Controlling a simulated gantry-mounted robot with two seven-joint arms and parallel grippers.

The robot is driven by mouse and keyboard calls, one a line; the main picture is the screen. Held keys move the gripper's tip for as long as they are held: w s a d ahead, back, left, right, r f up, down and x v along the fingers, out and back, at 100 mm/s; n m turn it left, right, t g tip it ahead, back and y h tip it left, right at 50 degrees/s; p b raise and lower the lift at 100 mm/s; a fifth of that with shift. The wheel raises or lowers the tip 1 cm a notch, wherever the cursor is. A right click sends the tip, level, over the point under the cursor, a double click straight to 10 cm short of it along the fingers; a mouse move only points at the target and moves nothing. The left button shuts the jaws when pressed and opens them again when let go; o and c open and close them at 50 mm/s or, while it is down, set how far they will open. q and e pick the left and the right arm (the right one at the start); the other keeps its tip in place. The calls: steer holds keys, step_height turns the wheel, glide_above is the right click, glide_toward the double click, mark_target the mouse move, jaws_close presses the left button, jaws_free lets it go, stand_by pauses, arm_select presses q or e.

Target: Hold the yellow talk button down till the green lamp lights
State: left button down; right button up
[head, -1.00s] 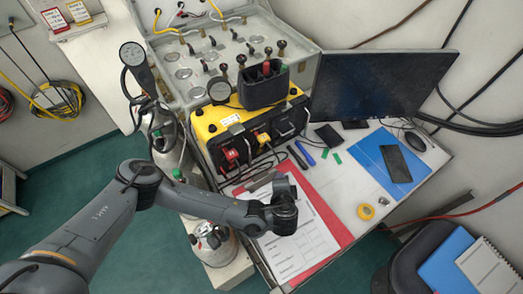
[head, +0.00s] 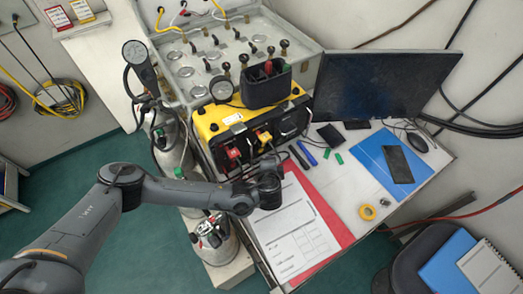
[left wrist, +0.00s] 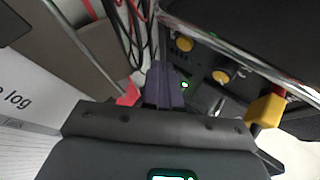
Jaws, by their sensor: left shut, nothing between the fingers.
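The yellow-and-black comms box (head: 205,124) stands at the desk's back left, its front facing my left gripper (head: 270,161). In the left wrist view, two round yellow knobs or buttons (left wrist: 184,44) and (left wrist: 220,76) sit on its dark front; I cannot tell which is the talk button. A small green light (left wrist: 184,85) shows on the front, beside my left gripper's dark fingers (left wrist: 163,84). The fingers are shut and empty and point at the front's lower part. Whether they touch it cannot be told. My right gripper is not in view.
A yellow block (left wrist: 266,108) and a red plug (head: 233,153) project from the box front. Cables hang beside it. A black holder (head: 266,90) stands on top. A red clipboard (head: 328,218) with paper lies below my gripper; a monitor (head: 385,85) stands right.

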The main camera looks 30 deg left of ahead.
arm_select(q)
steer(key=shift+w+a, duration=0.3)
steer(key=shift+a, duration=0.2)
steer(key=shift+w+a, duration=0.1)
steer(key=shift+a, duration=0.05)
stand_by(1.8)
steer(key=shift+w+a, duration=0.15)
steer(key=shift+a, duration=0.1)
steer(key=shift+w+a+p, duration=0.2)
steer(key=shift+a+p, duration=0.1)
steer(key=shift+a, duration=0.05)
stand_by(1.8)
steer(key=shift+d, duration=0.15)
stand_by(0.4)
steer(key=shift+s+d, duration=0.4)
steer(key=shift+d, duration=0.15)
steer(key=shift+d, duration=0.1)
steer(key=shift+s+d, duration=0.7)
steer(key=shift+d, duration=0.35)
steer(key=shift+s+d, duration=0.65)
steer(key=shift+d, duration=0.35)
